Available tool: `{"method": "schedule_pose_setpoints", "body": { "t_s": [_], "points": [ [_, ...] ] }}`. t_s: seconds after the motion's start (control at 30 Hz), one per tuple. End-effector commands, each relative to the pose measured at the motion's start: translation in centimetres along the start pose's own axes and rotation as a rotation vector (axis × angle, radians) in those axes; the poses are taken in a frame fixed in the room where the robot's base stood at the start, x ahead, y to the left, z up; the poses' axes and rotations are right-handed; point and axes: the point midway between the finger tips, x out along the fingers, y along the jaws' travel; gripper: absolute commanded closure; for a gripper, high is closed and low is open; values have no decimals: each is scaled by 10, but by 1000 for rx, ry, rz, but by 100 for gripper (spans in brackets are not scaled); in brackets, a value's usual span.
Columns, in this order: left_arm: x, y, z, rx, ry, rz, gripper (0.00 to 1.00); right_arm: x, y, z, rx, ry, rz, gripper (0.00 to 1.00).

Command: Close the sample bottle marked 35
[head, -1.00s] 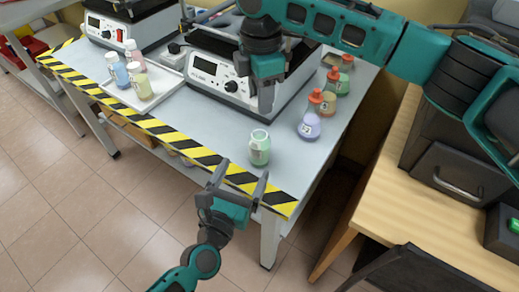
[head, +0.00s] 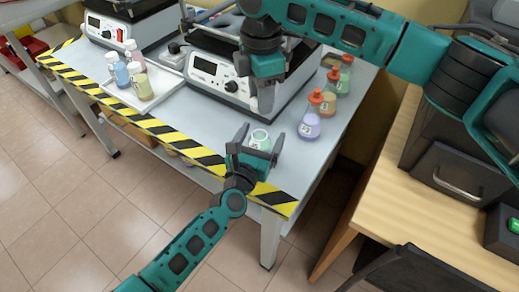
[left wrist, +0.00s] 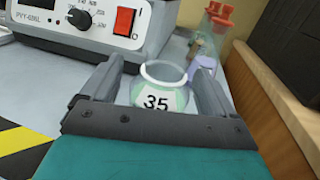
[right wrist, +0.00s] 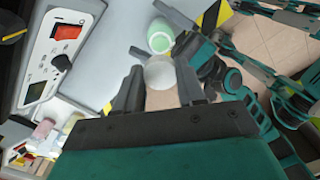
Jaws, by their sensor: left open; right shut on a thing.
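The sample bottle marked 35 (left wrist: 158,92) is a squat green-white jar with an open top. It stands on the table near the striped front edge, and shows in the head view (head: 260,139). My left gripper (head: 256,145) is open, with its fingers on either side of the bottle; in the left wrist view its fingers (left wrist: 165,88) flank the jar. My right gripper (head: 267,108) is above and behind the bottle, pointing down. In the right wrist view it is shut on a round white cap (right wrist: 159,72), and the open bottle (right wrist: 160,36) is beyond it.
Several flasks with orange stoppers (head: 310,124) stand right of the bottle. A hotplate device (head: 215,75) is behind it. A white tray (head: 117,97) with small bottles is at left. A wooden desk (head: 425,235) is at right.

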Motion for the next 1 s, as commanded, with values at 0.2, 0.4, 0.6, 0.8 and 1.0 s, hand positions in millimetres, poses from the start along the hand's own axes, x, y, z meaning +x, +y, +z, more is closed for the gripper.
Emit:
{"method": "schedule_pose_setpoints", "body": {
  "t_s": [0.2, 0.4, 0.6, 0.8, 1.0],
  "points": [
    [3, 0, 0, 0, -1, 0, 12, 0, 0, 0, 0, 0, 0, 89],
    [2, 0, 0, 0, -1, 0, 20, 0, 0, 0, 0, 0, 0, 89],
    [2, 0, 0, 0, 0, 0, 39, 0, 0, 0, 0, 0, 0, 89],
    [2, 0, 0, 0, 0, 0, 58, 0, 0, 0, 0, 0, 0, 89],
    [2, 0, 0, 0, 0, 0, 77, 0, 0, 0, 0, 0, 0, 89]
  ]
}}
